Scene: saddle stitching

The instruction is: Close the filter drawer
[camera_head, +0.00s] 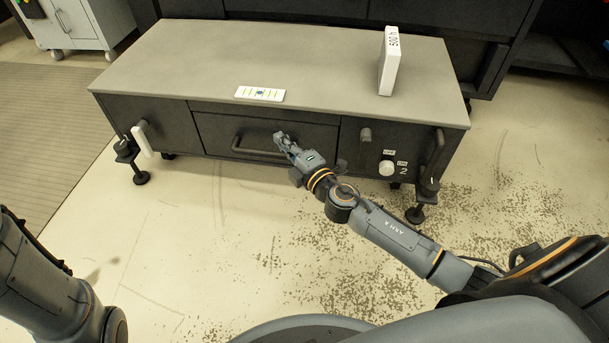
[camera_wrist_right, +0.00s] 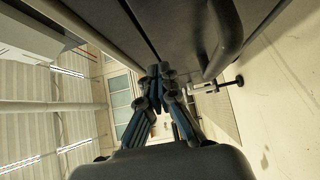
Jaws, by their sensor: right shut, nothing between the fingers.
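The filter drawer (camera_head: 220,130) is the dark middle front of a low grey-topped cabinet, with a horizontal bar handle (camera_head: 255,151). Its front looks nearly level with the neighbouring panels; I cannot tell whether a small gap is left. My right gripper (camera_head: 280,138) is in front of the drawer's right part, by the right end of the handle, fingers together and empty. Contact with the front cannot be made out. In the right wrist view the shut fingertips (camera_wrist_right: 160,72) show beside the dark front, with the handle (camera_wrist_right: 228,40) at upper right. My left gripper is out of view.
On the cabinet top (camera_head: 330,60) lie a flat white panel with small markings (camera_head: 260,94) and an upright white box (camera_head: 389,62). A white knob (camera_head: 386,168) and another handle (camera_head: 433,155) are on the right front. Black feet stick out at both ends. The floor in front is clear.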

